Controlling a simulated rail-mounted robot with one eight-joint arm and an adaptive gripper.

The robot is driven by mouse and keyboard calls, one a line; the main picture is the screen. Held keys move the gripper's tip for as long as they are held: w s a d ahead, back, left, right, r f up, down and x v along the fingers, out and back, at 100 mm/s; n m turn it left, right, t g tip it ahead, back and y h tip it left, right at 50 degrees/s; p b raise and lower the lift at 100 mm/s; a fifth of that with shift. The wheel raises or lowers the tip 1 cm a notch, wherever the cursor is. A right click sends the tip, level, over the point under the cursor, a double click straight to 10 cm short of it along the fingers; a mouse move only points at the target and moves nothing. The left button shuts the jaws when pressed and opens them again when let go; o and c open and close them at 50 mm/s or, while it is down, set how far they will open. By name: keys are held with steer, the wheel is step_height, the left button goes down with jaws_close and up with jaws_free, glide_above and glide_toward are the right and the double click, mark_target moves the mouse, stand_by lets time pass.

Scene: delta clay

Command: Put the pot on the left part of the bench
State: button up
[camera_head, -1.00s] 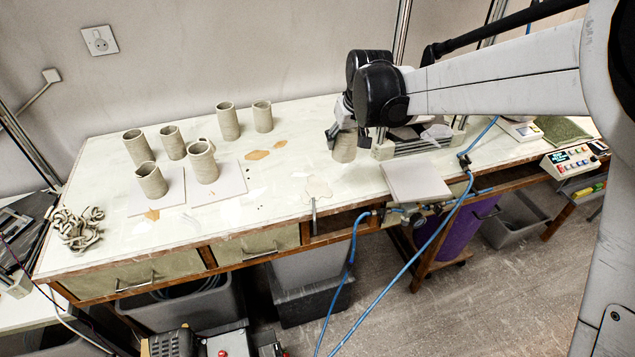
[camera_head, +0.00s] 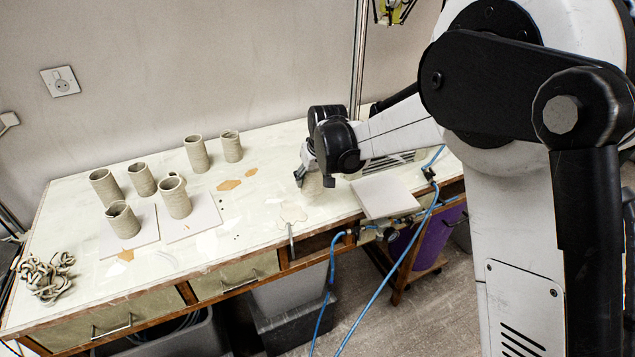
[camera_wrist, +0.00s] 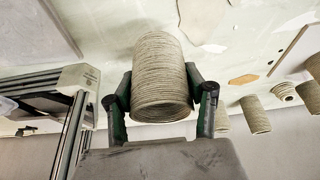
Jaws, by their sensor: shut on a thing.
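My gripper (camera_head: 303,176) is over the middle-right part of the bench (camera_head: 262,205). In the wrist view, my gripper (camera_wrist: 160,100) has its two fingers on either side of a ribbed grey clay pot (camera_wrist: 160,75) and is shut on it. In the head view the held pot (camera_head: 312,184) shows partly behind the wrist; whether it is clear of the bench top is hard to tell. The left part of the bench holds several similar pots, two of them (camera_head: 123,221) (camera_head: 175,198) standing on or by square boards.
Another pale square board (camera_head: 385,195) lies at the bench's right front. A coil of clay strips (camera_head: 45,275) lies at the far left. A thin tool (camera_head: 291,240) hangs at the front edge. Blue hoses run in front. Bare bench lies between the pots and my gripper.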

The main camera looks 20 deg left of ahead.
mark_target(314, 187)
steer(key=shift+w+d+f, duration=0.25)
steer(key=shift+w+f, duration=0.1)
steer(key=shift+w, duration=0.2)
steer(key=shift+f+p, duration=0.35)
steer(key=shift+f, duration=1.65)
steer(key=shift+f, duration=0.2)
steer(key=o, duration=1.2)
steer(key=shift+r, duration=0.15)
